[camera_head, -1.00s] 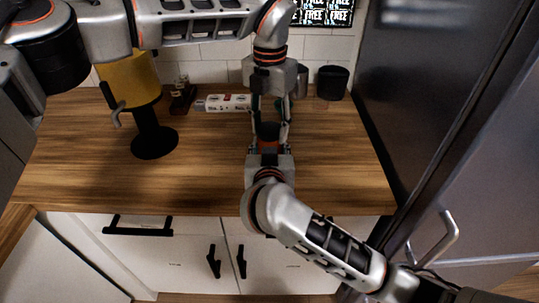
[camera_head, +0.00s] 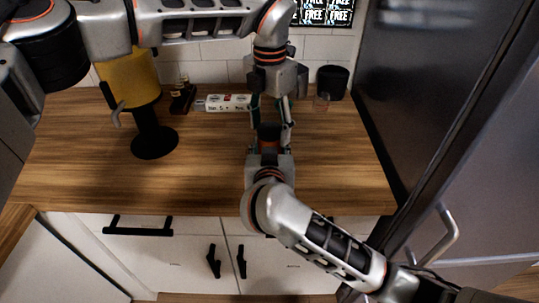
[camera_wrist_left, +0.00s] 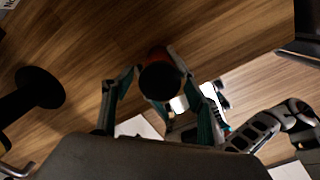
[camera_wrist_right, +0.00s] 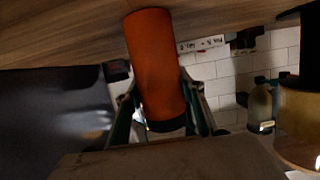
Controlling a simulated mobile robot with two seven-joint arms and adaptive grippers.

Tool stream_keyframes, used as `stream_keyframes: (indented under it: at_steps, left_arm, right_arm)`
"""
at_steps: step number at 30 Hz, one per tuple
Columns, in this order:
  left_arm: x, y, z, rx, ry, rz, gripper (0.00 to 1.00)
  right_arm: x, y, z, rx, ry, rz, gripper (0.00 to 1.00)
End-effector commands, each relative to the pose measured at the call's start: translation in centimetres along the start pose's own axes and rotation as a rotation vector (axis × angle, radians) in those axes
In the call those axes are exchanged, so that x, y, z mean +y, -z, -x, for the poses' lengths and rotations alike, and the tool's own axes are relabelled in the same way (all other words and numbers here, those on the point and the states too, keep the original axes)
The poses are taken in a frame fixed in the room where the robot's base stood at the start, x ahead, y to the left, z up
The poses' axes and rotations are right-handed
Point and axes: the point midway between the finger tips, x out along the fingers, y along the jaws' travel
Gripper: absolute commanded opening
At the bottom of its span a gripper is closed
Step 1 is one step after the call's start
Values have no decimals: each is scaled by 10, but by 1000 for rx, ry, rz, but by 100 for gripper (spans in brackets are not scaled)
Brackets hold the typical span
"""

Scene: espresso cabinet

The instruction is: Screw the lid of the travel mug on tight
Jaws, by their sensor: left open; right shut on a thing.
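The travel mug has an orange-red body (camera_head: 269,146) and a black lid (camera_head: 268,130). It stands upright between my two grippers in the head view. My right gripper (camera_head: 268,151) is shut on the mug body from the front. The right wrist view, which looks upside down, shows the orange body (camera_wrist_right: 154,60) and its dark lid end. My left gripper (camera_head: 271,122) points down from above, its open fingers on either side of the lid. The left wrist view shows the round black lid (camera_wrist_left: 160,82) between the fingers, with gaps beside it. Whether the lid is seated is hidden.
A black stand with a yellow top (camera_head: 152,135) is on the wooden counter (camera_head: 200,185) at left. A white box (camera_head: 228,103), small dark bottles (camera_head: 182,97) and a black cup (camera_head: 332,82) are at the back. The dark fridge (camera_head: 440,110) borders the right.

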Motion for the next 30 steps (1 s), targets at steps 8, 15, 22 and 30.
stream_keyframes:
  at_steps: [8, 15, 22, 30]
  left_arm:
    - [0, -1, 32, -3, -2, 1, 58]
    - [0, 0, 44, 0, 0, 0, 58]
    - [0, 0, 44, -1, 0, 12, 56]
    - [-2, -1, 59, 0, -1, 317, 56]
  right_arm:
    - [1, 0, 0, -1, -2, 1, 0]
    - [1, 0, 0, -1, -1, 1, 0]
    - [1, 0, 0, 0, -1, 1, 0]
    - [0, 0, 0, 0, -1, 1, 0]
